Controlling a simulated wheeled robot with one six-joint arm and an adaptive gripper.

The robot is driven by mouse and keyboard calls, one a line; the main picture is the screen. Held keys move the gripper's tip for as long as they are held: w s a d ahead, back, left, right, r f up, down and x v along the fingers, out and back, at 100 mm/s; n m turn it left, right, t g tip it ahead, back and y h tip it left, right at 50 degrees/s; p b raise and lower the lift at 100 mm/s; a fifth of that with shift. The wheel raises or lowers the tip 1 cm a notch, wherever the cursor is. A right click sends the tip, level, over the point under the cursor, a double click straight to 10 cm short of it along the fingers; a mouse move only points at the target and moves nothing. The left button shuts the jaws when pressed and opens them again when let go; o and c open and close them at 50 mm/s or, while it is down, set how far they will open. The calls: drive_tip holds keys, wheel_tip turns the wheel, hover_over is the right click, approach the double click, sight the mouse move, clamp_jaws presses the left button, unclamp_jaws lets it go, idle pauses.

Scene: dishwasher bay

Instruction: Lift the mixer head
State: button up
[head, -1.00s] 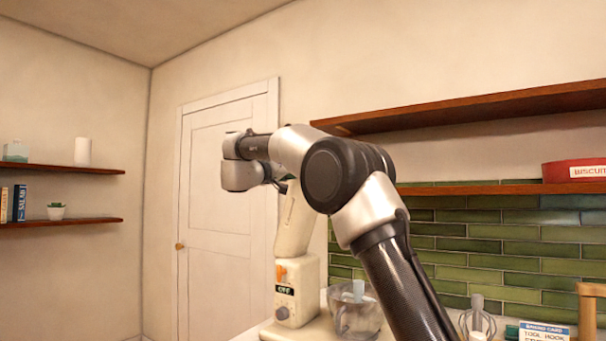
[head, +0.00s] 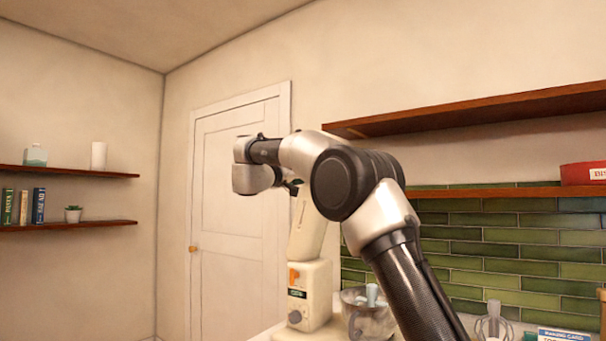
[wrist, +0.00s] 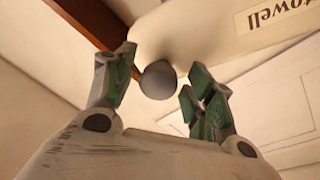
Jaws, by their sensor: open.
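The cream stand mixer (head: 310,290) stands on the counter in the head view, with an orange lever and a dial on its body. Its mixer head (head: 306,232) is tilted steeply up; my arm hides its upper end. In the wrist view the cream head (wrist: 205,32) shows part of a name label, with a round grey knob (wrist: 158,80) at its end. My gripper (wrist: 158,76) is open, its green-padded fingers on either side of the knob. I cannot tell whether they touch it. In the head view the gripper is mostly hidden behind my arm.
A whisk (head: 493,322) and a card (head: 562,334) are farther right. Wooden shelves (head: 480,107) run along the wall at right. A white door (head: 225,215) is behind; the air left of the mixer is clear.

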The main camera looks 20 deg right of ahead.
drive_tip(key=v, duration=1.2)
